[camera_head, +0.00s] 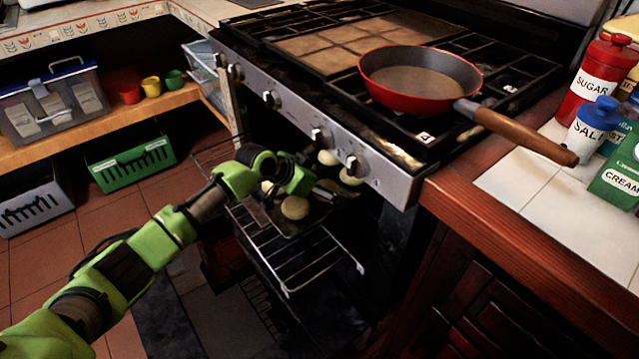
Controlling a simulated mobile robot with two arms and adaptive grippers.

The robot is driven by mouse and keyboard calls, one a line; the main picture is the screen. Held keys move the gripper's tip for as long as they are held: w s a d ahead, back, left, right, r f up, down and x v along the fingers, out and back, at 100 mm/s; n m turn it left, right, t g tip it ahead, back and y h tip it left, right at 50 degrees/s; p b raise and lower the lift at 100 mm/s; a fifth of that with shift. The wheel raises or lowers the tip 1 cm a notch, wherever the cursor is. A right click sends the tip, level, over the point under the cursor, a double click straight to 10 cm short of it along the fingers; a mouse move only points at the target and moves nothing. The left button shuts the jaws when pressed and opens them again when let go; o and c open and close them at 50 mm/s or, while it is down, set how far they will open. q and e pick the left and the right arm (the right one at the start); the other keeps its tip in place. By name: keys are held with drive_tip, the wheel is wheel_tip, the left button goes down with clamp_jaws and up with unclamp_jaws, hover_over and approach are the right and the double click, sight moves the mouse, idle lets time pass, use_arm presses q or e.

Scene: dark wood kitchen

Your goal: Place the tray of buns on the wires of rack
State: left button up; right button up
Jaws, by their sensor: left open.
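The dark tray (274,219) bears several pale round buns (295,208) and sits at the oven opening, under the stove's control panel. Part of it is hidden by my arm and the panel. The wire rack (290,265) sticks out of the oven, and its bare front wires show in front of the tray. The tray appears to be over the rack's inner part; I cannot tell whether it rests fully on the wires. My left gripper (328,191) is open among the buns at the tray, partly hard to make out. My right gripper is out of view.
The stove (310,130) overhangs the rack, with a red pan (420,80) on top. A wooden counter edge (520,235) stands at the right. A green crate (130,160) and a shelf (60,150) are at the left. Some tiled floor is free.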

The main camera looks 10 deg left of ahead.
use_arm(q)
drive_tip(key=p+v, duration=0.2)
drive_tip(key=v, duration=1)
drive_tip(key=shift+p, duration=0.3)
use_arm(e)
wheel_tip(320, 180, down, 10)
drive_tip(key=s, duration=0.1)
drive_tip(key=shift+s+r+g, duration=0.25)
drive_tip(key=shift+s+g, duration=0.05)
